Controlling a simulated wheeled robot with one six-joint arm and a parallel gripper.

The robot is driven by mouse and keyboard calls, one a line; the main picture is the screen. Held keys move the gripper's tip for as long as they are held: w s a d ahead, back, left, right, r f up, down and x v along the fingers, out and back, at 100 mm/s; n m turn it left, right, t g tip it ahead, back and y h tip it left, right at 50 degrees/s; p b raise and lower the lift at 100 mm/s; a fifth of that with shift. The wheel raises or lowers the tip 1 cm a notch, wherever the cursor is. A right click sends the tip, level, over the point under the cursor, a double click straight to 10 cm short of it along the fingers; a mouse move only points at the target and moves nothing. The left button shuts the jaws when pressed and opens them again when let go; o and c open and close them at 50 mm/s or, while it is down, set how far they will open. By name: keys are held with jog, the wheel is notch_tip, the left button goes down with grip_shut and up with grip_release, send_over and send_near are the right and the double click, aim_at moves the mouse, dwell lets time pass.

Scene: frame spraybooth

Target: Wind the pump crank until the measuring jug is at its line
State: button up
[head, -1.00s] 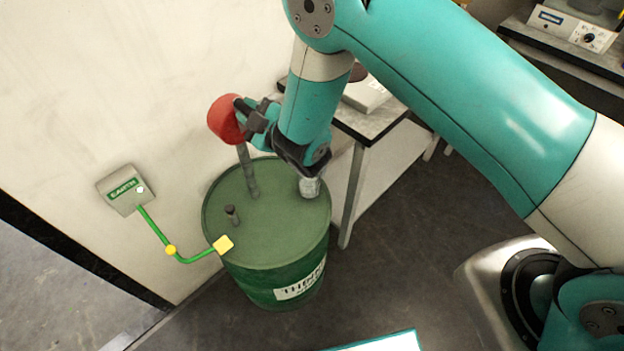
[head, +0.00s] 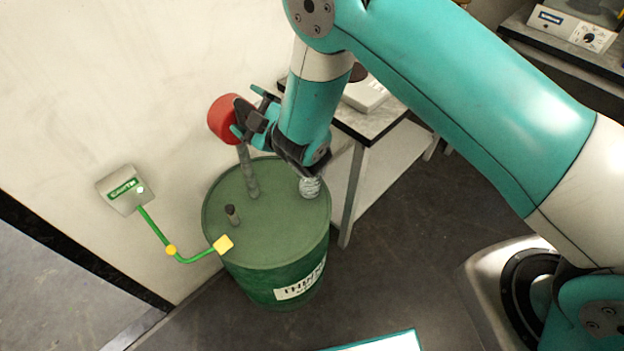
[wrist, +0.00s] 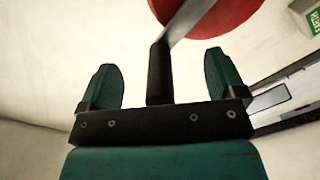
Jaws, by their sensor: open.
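The red pump (head: 223,119) stands on a grey post above the green drum (head: 270,230). Its grey crank arm (wrist: 188,20) and black crank handle (wrist: 159,75) show in the wrist view. My gripper (head: 248,113) is at the right side of the pump. In the wrist view its two teal fingers are open, one on each side of the handle, with a gap on both sides. A pale, marked vessel that looks like the measuring jug (head: 310,188) stands at the drum's right rim, its top hidden by my gripper. Its level cannot be read.
A green earthing cable (head: 150,224) runs from the wall box (head: 122,190) to a yellow clamp (head: 224,245) on the drum's rim. A small bung (head: 232,215) sticks up from the lid. A table (head: 372,125) stands close behind, right of the drum.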

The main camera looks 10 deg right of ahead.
jog(key=shift+f, duration=0.1)
jog(key=shift+s+d+f+b, duration=0.15)
jog(key=shift+s+d+b, duration=0.15)
jog(key=shift+b, duration=0.95)
jog(key=b+v, duration=0.1)
jog(key=b, duration=0.2)
jog(key=shift+s+d, duration=0.15)
jog(key=shift+s, duration=0.25)
jog(key=b+v, duration=0.1)
jog(key=b, duration=0.1)
jog(key=b+v, duration=0.1)
jog(key=v, duration=0.1)
jog(key=b+v, duration=0.2)
jog(key=shift+s+d+r+b, duration=0.1)
jog(key=shift+d+r+b, duration=0.05)
jog(key=shift+r+b, duration=0.15)
